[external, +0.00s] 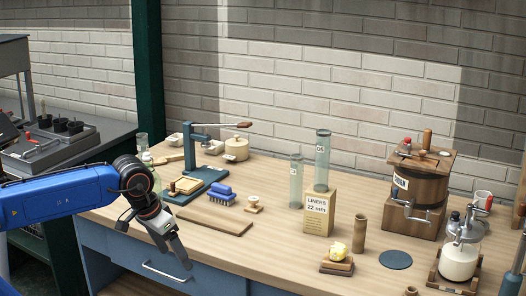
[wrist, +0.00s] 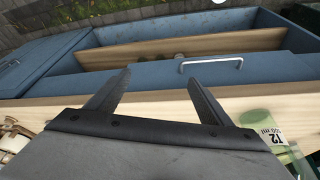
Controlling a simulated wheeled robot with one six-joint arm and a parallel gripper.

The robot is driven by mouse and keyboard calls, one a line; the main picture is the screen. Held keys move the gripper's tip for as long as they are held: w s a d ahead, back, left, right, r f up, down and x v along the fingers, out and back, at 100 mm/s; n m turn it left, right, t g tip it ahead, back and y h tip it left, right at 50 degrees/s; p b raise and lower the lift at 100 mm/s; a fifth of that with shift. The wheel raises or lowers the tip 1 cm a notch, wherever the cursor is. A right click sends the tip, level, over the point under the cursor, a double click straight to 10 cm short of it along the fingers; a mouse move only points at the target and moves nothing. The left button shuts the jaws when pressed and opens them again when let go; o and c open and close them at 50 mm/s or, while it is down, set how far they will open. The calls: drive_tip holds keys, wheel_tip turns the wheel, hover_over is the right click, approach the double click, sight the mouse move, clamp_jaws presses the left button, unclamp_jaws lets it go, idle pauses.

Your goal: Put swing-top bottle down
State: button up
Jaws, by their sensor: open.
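A pale green glass bottle (external: 148,160), which looks like the swing-top bottle, stands at the left end of the bench, partly hidden behind my wrist. My gripper (external: 177,258) points downward in front of the bench's front edge. In the wrist view my gripper (wrist: 157,74) has its two fingers spread with nothing between them.
The wooden bench top (external: 285,255) has free room at its front middle. The blue cabinet drawer (external: 195,272) has a metal handle. A wooden churn (external: 415,205) stands at the right.

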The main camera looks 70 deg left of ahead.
drive_tip(key=s+d+f+m+h, duration=0.1)
drive_tip(key=s+d+f+m, duration=0.1)
drive_tip(key=d+f, duration=0.3)
drive_tip(key=s+d+f+m+t, duration=0.1)
drive_tip(key=s+d+f+m, duration=0.2)
drive_tip(key=f, duration=0.6)
drive_tip(key=shift+s+d+m+h, duration=0.3)
drive_tip(key=shift+s+d+h, duration=0.1)
drive_tip(key=shift+d, duration=0.65)
